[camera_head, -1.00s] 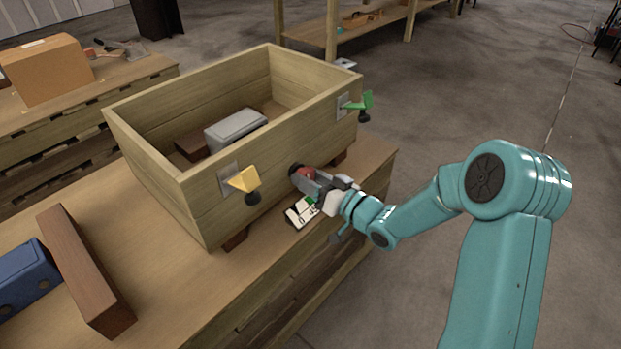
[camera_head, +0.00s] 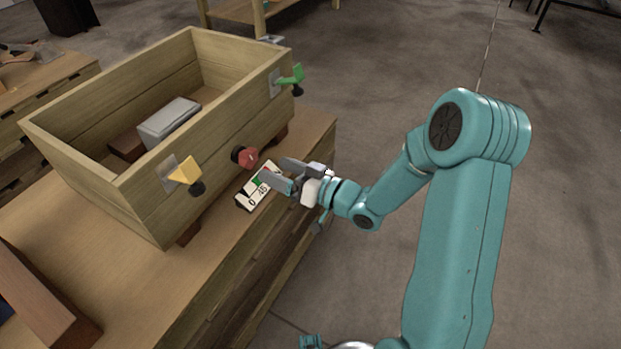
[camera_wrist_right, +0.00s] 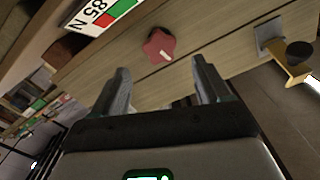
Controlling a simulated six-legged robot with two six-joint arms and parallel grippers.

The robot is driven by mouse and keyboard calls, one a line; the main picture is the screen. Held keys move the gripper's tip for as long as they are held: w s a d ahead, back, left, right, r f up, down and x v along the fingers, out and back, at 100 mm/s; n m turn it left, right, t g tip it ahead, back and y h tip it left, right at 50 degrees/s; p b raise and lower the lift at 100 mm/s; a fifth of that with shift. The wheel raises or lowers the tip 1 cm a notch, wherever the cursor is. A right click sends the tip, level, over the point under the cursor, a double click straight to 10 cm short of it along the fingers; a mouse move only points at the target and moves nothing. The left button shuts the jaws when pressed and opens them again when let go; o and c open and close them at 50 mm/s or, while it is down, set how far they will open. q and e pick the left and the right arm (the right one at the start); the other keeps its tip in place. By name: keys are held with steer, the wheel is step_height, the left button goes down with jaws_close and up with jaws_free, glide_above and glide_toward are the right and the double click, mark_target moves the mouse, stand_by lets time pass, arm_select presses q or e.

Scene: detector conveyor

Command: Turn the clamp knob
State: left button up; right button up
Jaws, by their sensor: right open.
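The red clamp knob (camera_head: 247,158) sits on the front wall of the wooden box. It also shows in the wrist view (camera_wrist_right: 159,45), lobed, with a white mark on its face. My right gripper (camera_head: 275,170) is open and empty, its fingers pointing at the knob with a gap between them. In the wrist view the two fingers (camera_wrist_right: 161,75) stand apart, with the knob beyond their tips. A white scale card (camera_head: 258,186) with numbers and green and red bands lies below the knob. My left gripper is out of view.
The wooden box (camera_head: 90,177) stands on a wooden bench (camera_head: 215,255) and holds a grey block (camera_head: 168,121). A yellow lever (camera_head: 185,171) and a green lever (camera_head: 290,76) stick out from its front wall. Open floor lies right of the bench.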

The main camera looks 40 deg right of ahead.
steer(key=p+v, duration=0.1)
steer(key=v, duration=0.8)
stand_by(1.0)
steer(key=n+g+p, duration=0.1)
steer(key=g+p, duration=0.4)
steer(key=p, duration=1.2)
glide_toward(253, 158)
steer(key=shift+y, duration=0.3)
steer(key=b+x, duration=0.2)
steer(key=x, duration=0.9)
steer(key=shift+d+b, duration=0.15)
steer(key=shift+b, duration=0.25)
